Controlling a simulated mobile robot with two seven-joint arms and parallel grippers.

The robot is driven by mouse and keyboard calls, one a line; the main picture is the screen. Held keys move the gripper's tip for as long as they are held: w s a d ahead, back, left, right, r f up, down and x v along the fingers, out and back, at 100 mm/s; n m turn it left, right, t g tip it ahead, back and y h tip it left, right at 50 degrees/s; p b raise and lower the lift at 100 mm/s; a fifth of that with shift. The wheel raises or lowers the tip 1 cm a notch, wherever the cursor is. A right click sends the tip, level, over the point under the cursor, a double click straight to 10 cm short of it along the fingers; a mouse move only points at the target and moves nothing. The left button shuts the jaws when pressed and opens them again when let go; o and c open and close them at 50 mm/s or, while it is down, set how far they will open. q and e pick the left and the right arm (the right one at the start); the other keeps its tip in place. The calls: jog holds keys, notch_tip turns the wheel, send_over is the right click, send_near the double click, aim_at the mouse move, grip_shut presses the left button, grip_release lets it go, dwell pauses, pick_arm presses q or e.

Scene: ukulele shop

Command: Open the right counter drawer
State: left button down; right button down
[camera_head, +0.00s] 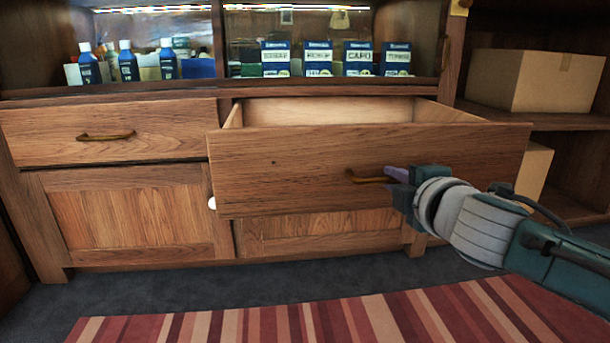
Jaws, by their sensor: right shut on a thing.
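The right counter drawer (300,170) is pulled well out from the wooden counter, and its pale inside shows behind the front panel. The part of the inside that shows looks empty. Its brass handle (365,179) is on the front panel. My right gripper (390,176) is shut on the right part of this handle, which its fingers partly hide. My right arm comes in from the right edge. My left gripper does not show.
The left drawer (105,135) is shut, with cupboard doors (130,215) below. Blue boxes (318,58) and several bottles (128,62) stand in the case above. Cardboard boxes (530,80) fill shelves at right. A striped rug (360,315) lies on the floor in front.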

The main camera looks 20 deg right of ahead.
jog(key=c, duration=0.9)
grip_release()
jog(key=p+v, duration=0.4)
jog(key=v, duration=0.6)
jog(key=shift+p, duration=0.3)
